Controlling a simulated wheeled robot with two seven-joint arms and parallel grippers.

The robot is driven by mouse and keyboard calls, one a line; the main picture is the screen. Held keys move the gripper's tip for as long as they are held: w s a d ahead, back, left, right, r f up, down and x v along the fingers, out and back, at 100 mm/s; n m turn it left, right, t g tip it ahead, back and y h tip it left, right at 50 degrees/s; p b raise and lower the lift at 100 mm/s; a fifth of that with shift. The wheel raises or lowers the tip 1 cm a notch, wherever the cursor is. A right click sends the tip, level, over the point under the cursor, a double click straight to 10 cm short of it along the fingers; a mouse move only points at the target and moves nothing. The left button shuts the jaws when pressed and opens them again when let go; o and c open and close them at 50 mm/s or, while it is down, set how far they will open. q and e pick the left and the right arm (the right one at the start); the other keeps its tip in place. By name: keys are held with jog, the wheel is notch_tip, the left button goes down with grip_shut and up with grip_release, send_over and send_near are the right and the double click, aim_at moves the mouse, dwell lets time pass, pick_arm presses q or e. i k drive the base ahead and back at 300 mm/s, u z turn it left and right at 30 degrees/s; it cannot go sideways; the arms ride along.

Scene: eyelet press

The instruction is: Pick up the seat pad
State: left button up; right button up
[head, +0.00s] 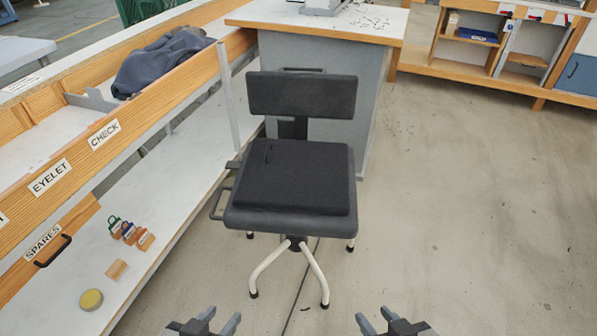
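The seat pad (300,178) is a dark, square cushion lying on the seat of a black swivel chair (300,222). A small loop shows near its back left corner. My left gripper (216,322) is at the bottom edge of the head view, its two fingers apart and nothing between them. My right gripper (377,322) is also at the bottom edge, fingers apart and empty. Both grippers are well in front of the chair and away from the pad.
The chair's backrest (302,95) stands behind the pad. A wooden-edged bench (160,92) with labels and a dark cloth (160,62) runs along the left. A grey cabinet (350,62) is close behind the chair. The floor (460,220) to the right is clear.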

aim_at(289, 175)
jog(key=u, duration=0.4)
jog(key=i, duration=0.55)
jog(key=u, duration=0.6)
jog(key=i, duration=0.6)
